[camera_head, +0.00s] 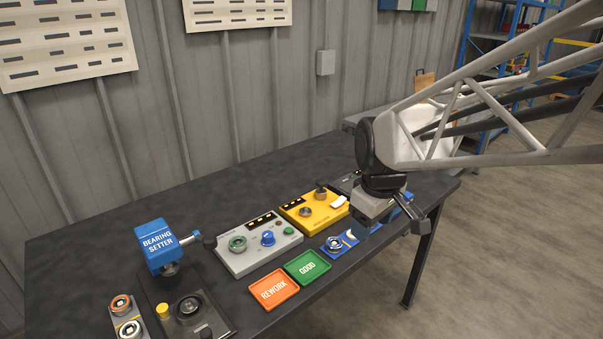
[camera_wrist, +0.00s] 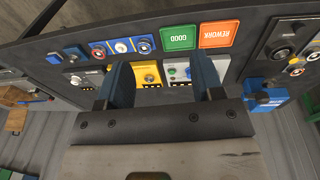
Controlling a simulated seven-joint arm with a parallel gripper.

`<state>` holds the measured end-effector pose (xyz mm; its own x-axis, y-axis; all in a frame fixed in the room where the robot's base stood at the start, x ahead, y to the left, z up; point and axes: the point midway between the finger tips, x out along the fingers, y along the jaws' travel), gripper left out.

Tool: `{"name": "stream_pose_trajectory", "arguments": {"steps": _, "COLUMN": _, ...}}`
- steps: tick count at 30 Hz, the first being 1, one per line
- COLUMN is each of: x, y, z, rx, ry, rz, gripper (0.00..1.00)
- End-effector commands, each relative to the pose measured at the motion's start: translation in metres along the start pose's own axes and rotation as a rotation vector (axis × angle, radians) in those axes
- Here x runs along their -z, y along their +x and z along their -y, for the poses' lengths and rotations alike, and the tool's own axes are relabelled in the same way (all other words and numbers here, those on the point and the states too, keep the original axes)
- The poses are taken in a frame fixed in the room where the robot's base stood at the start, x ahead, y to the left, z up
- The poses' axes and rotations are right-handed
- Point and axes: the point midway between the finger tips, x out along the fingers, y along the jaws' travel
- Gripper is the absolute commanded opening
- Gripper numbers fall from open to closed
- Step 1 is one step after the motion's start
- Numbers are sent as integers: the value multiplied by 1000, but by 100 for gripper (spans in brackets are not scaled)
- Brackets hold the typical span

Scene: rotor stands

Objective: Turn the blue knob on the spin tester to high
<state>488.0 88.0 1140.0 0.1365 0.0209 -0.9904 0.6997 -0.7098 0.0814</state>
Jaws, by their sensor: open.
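The grey box (camera_head: 236,257) with a blue knob (camera_head: 268,238) stands mid-table; I take it for the spin tester, though its label is too small to read. A green ringed part (camera_head: 238,244) sits left of the knob and a small green button (camera_head: 289,230) right of it. The knob's pointer setting is too small to read. My gripper (camera_head: 393,228) is open and empty, above the table's right part, well right of the knob and apart from it. In the wrist view my gripper (camera_wrist: 163,72) has the grey box (camera_wrist: 180,63) beyond its fingers, partly hidden.
A yellow box (camera_head: 326,218) stands right of the grey box. Orange REWORK (camera_head: 273,289) and green GOOD (camera_head: 307,267) trays lie in front. A blue bearing setter (camera_head: 158,245) stands left. A blue stand (camera_head: 341,246) with ringed parts lies near my gripper. The table's back left is clear.

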Motion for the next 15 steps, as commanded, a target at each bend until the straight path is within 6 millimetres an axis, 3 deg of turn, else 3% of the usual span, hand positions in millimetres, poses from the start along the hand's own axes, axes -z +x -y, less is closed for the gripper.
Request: {"name": "stream_pose_trajectory", "arguments": {"steps": 15, "x": 125, "y": 52, "z": 2, "rx": 52, "ry": -477, "rz": 31, "gripper": 61}}
